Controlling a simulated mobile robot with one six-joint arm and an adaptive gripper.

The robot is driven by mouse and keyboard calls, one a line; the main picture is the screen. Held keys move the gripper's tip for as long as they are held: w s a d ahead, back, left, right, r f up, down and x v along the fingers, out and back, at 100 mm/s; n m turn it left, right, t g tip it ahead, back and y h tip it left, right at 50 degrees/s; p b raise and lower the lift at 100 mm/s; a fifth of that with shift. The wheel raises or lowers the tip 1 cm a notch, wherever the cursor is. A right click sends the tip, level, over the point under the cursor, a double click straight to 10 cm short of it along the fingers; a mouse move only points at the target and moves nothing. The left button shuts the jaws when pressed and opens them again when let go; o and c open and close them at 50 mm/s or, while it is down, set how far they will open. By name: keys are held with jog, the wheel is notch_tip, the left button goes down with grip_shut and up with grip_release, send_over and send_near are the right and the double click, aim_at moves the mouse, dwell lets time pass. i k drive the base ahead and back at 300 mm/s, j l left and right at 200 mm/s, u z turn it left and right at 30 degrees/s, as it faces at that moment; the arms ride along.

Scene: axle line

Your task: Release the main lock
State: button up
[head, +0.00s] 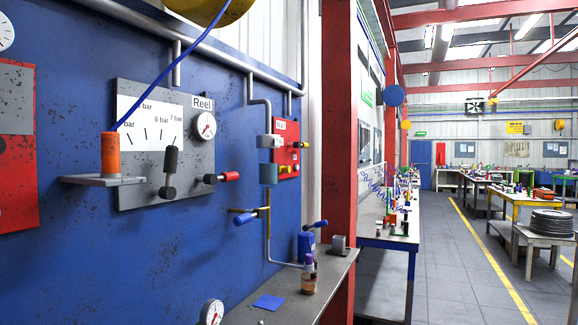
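No part is clearly marked as the main lock. A small red panel (287,148) with a white label too small to read surely hangs on the blue wall; small dark parts stick out from it. Left of it, a light grey block (269,141) and a teal block (268,174) sit on the pipe. Below is a blue-handled lever (246,218). Nearer is a grey panel (140,190) with a bar scale, a "Reel" gauge (202,126), a black upright lever (171,165) and a red-handled lever (229,177). My gripper is not in view.
An orange cylinder (110,154) with a blue hose stands on a shelf (101,181). A grey bench (325,285) below holds a bottle (309,275), a blue canister and a gauge. A red column (338,160) stands right of it. The aisle (455,265) at right has free floor.

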aim_at(281, 169)
jog(key=i+l+z, duration=0.1)
jog(key=i, duration=0.5)
jog(key=i+l+z, duration=0.1)
jog(key=i+l, duration=0.15)
jog(key=i, duration=0.35)
jog(key=i+l+z, duration=0.15)
jog(key=i, duration=0.45)
